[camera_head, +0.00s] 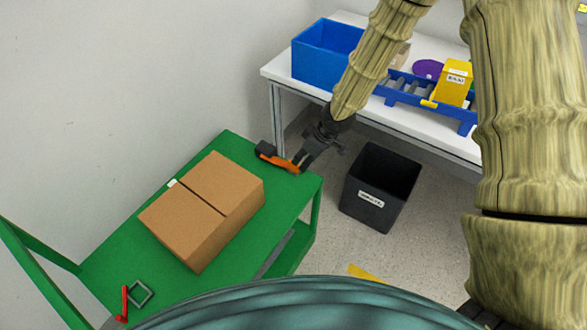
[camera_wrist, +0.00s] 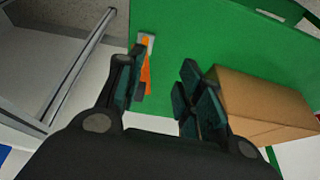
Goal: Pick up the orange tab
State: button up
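The orange tab (camera_head: 280,163) lies on the green cart top near its far right corner, with a dark block at its left end. In the wrist view the orange tab (camera_wrist: 146,70) is a narrow strip with a pale grey end, seen just beside my left finger, which partly hides it. My gripper (camera_head: 302,162) is right at the tab's right end in the head view. In the wrist view my gripper (camera_wrist: 163,82) has its fingers apart, with green surface between them. I cannot tell whether a finger touches the tab.
A brown cardboard box (camera_head: 205,205) sits on the green cart (camera_head: 110,260), close to the tab. A black bin (camera_head: 380,187) stands on the floor to the right. A white table (camera_head: 425,122) behind holds a blue bin (camera_head: 322,52) and a yellow box (camera_head: 453,84).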

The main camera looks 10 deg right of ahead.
jog(key=w+r, duration=0.1)
jog(key=w, duration=0.1)
send_over(294, 167)
jog(key=s+d, duration=0.2)
jog(key=shift+f, duration=2.25)
jog(key=shift+n, duration=0.3)
jog(key=shift+w+p+x, duration=0.25)
jog(key=shift+w+x, duration=0.05)
jog(key=shift+x, duration=1.05)
jog(key=shift+w+p+x, duration=0.25)
jog(key=shift+x, duration=1.1)
jog(key=shift+r, duration=0.15)
grip_shut()
